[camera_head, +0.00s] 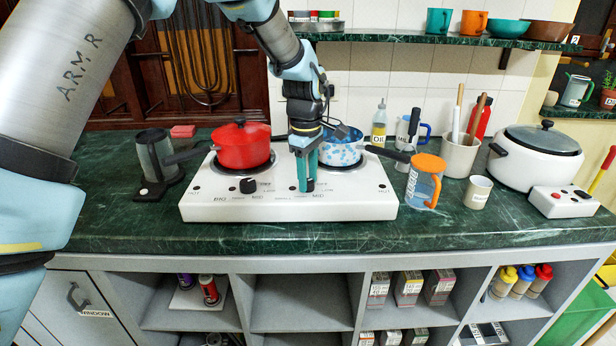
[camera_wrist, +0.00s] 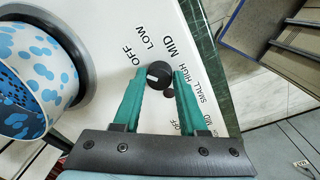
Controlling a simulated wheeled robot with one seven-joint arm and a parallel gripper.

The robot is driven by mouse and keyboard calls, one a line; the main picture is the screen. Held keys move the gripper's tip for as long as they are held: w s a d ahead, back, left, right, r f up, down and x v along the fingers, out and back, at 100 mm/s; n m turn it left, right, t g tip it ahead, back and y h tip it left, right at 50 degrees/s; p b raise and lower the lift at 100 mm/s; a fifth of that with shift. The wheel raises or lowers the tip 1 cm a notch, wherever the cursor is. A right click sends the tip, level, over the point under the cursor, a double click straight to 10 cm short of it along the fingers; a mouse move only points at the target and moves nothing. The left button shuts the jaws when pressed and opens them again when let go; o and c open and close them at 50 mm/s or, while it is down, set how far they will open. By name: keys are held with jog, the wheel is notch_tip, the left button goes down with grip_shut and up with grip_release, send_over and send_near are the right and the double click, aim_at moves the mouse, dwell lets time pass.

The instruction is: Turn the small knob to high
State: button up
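The small knob (camera_wrist: 158,75) is round and black with a white mark that points left in the wrist view. Around it are the printed words OFF, LOW, MID and HIGH. My gripper (camera_wrist: 159,80) has its two teal fingertips on either side of the knob, very close to it. I cannot tell whether they press on it. In the head view my gripper (camera_head: 307,187) points down at the front right of the white stove (camera_head: 345,207) and hides most of the small knob. The big black knob (camera_head: 248,186) stands to the left.
A red pot (camera_head: 241,147) sits on the left burner. A blue-spotted pot (camera_head: 343,152) sits on the right burner, close to my gripper. A clear jug with an orange lid (camera_head: 426,183) stands right of the stove. Bare green counter (camera_head: 290,236) lies in front.

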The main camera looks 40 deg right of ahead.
grip_shut()
